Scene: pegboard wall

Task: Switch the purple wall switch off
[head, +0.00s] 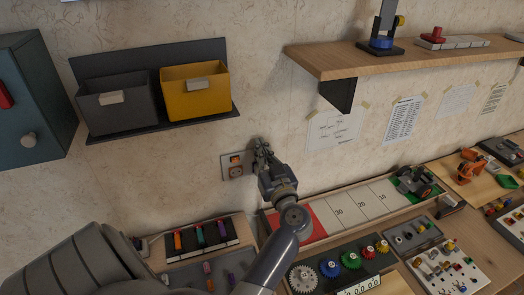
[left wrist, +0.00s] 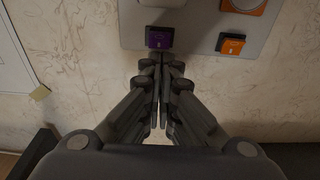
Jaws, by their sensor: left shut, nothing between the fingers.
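The purple wall switch (left wrist: 159,37) shows in the left wrist view on a grey plate (left wrist: 195,32), beside an orange switch (left wrist: 230,44). In the head view the plate (head: 226,172) is on the wall below the bins, with the orange switch (head: 235,159) in sight; the purple one is hidden behind my gripper. My left gripper (head: 261,145) is shut and empty, at the plate's right side. In the left wrist view its fingertips (left wrist: 161,66) are right at the purple switch's edge; I cannot tell whether they touch it. My right gripper is not in view.
A grey bin (head: 115,110) and a yellow bin (head: 195,98) hang above the plate. A wooden shelf (head: 340,62) juts out at upper right. Below, the workbench holds a numbered board (head: 345,208), gears (head: 350,260) and trays. The wall around the plate is clear.

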